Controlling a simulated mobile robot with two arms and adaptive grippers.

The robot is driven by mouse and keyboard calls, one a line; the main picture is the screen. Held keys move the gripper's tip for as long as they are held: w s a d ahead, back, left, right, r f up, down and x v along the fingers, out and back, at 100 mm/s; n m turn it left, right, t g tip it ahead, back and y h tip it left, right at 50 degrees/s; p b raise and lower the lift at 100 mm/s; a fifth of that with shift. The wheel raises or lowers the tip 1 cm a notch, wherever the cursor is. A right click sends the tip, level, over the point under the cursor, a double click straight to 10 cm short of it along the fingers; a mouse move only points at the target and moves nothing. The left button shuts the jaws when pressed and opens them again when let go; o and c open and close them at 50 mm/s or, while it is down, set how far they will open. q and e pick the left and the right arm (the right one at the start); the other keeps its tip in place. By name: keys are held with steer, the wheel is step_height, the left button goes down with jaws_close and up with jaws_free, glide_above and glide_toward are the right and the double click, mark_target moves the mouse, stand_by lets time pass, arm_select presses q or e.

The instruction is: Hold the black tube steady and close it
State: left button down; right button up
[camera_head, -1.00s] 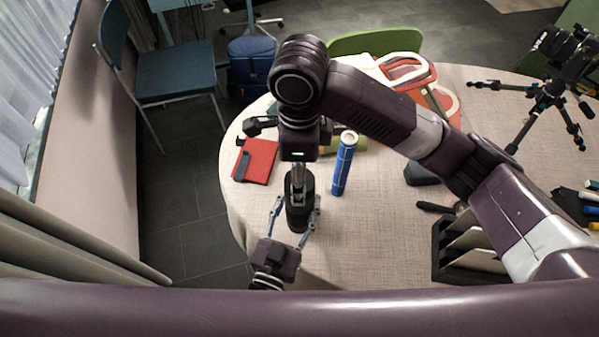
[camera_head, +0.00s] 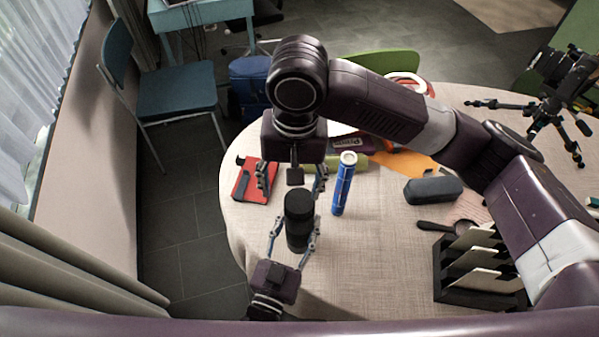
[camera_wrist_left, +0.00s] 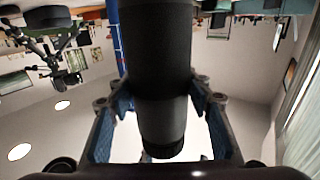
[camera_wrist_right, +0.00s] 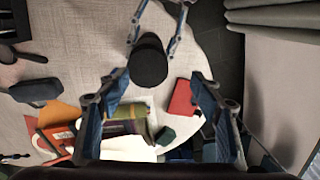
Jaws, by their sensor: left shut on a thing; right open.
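The black tube (camera_head: 298,222) stands upright near the table's left edge, with a flat dark top. My left gripper (camera_head: 290,240) is shut on it from the near side; its fingers flank the tube in the left wrist view, where a seam runs around the tube (camera_wrist_left: 160,70). My right gripper (camera_head: 293,183) is open and empty on the tube's far side, its fingers spread apart. In the right wrist view the tube's round dark top (camera_wrist_right: 148,62) lies just beyond the open fingertips, apart from them. I cannot tell how tightly the top sits.
A blue tube (camera_head: 343,185) stands close to the right. A red notebook (camera_head: 252,182) lies at the left. A grey case (camera_head: 433,190), a black rack (camera_head: 470,275) and a camera tripod (camera_head: 545,105) are farther right.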

steer(key=n, duration=0.4)
steer(key=shift+d+r, duration=0.1)
steer(key=shift+r, duration=0.15)
steer(key=n, duration=0.4)
steer(key=shift+r, duration=0.2)
steer(key=n, duration=0.3)
steer(key=shift+d+r+n, duration=0.15)
steer(key=shift+r+n, duration=0.05)
steer(key=shift+n, duration=0.2)
steer(key=n, duration=0.3)
steer(key=shift+r+n, duration=0.25)
steer(key=shift+n, duration=0.05)
steer(key=n, duration=0.3)
steer(key=shift+d+r+n+h, duration=0.2)
steer(key=shift+n+h, duration=0.1)
steer(key=shift+n, duration=0.1)
steer(key=n, duration=0.3)
steer(key=shift+d+r+n, duration=0.1)
steer(key=shift+r+n, duration=0.1)
steer(key=shift+n, duration=0.2)
steer(key=n, duration=0.3)
steer(key=shift+d+r, duration=0.1)
steer(key=shift+r, duration=0.1)
steer(key=n, duration=0.5)
steer(key=shift+d+r, duration=0.15)
steer(key=shift+r, duration=0.1)
